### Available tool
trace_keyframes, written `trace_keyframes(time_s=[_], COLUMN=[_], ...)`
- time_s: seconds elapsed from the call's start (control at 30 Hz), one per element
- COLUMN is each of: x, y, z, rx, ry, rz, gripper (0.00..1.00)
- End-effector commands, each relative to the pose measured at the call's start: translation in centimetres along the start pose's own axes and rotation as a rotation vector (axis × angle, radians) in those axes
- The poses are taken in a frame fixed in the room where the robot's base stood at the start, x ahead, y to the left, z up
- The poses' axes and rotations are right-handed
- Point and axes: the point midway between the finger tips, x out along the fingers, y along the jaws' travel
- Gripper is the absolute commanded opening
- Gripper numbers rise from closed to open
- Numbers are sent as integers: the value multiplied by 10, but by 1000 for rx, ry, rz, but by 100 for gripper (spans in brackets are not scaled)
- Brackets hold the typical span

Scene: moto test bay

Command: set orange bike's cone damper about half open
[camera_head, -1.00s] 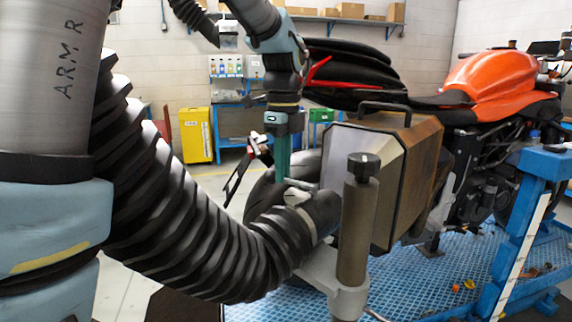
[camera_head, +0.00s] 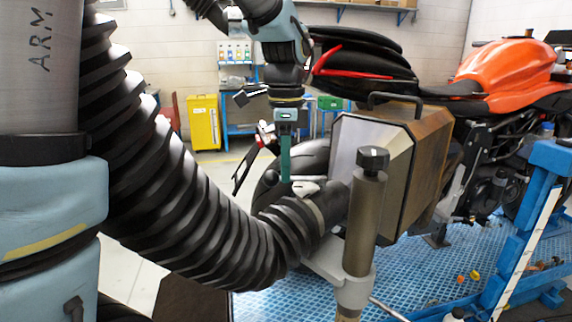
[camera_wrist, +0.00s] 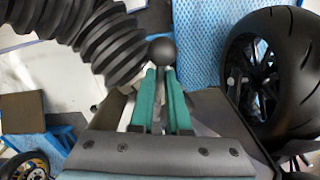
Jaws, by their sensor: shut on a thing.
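The orange bike (camera_head: 497,75) stands at the right in the head view. A black ribbed hose (camera_head: 195,185) runs to a grey end piece (camera_head: 330,205) beside the upright post; I take this end as the cone with its damper. My gripper (camera_head: 286,177) points down at it with teal fingers. A black ball knob (camera_wrist: 162,52) shows at the fingertips in the wrist view, and the gripper (camera_wrist: 160,72) is shut on what looks like the damper lever. The lever's shaft is mostly hidden between the fingers, and the damper plate is not visible, so I cannot read its opening.
The post (camera_head: 364,225) with a black knob stands just right of the hose end. A brown metal case (camera_head: 425,140) is close behind it. A wheel (camera_wrist: 275,70) is at the right in the wrist view. A blue lift frame (camera_head: 535,215) stands at the right.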

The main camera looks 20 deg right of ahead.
Motion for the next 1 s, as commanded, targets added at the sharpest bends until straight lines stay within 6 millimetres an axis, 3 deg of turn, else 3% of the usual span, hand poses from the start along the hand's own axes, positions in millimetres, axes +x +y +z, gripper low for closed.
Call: trace_keyframes(time_s=[0.37, 0.4, 0.63, 1.0], x=[0, 0, 0, -9], y=[0, 0, 0, 0], z=[0, 0, 0, 0], rx=[-2, -2, -2, -2], ry=[-1, -1, 0, 1], rz=[0, 0, 0, -2], gripper=[0, 19, 44, 44])
